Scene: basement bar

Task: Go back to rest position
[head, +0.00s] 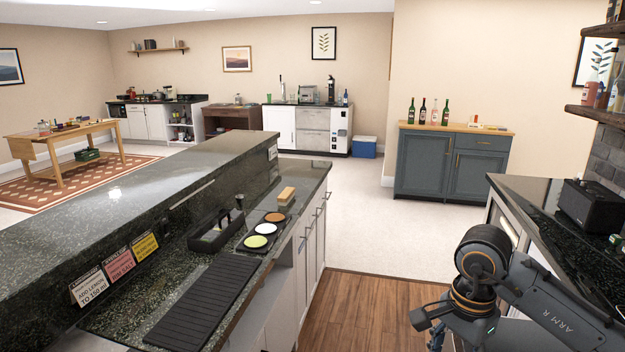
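My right arm comes in from the lower right, with a dark, rounded joint above the floor gap by the right counter. Part of what looks like my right gripper (432,325) shows at the bottom edge, left of that joint. Its fingers are small and partly cut off, so I cannot tell whether they are open or shut. I see nothing held in it. My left arm and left gripper are not in view.
A long dark bar counter (140,205) fills the left. Its lower worktop holds a black caddy (212,236), a tray of coloured discs (262,241) and a ribbed black mat (205,300). A right counter (560,235) carries a black box (592,205). Wood floor (375,310) lies clear between.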

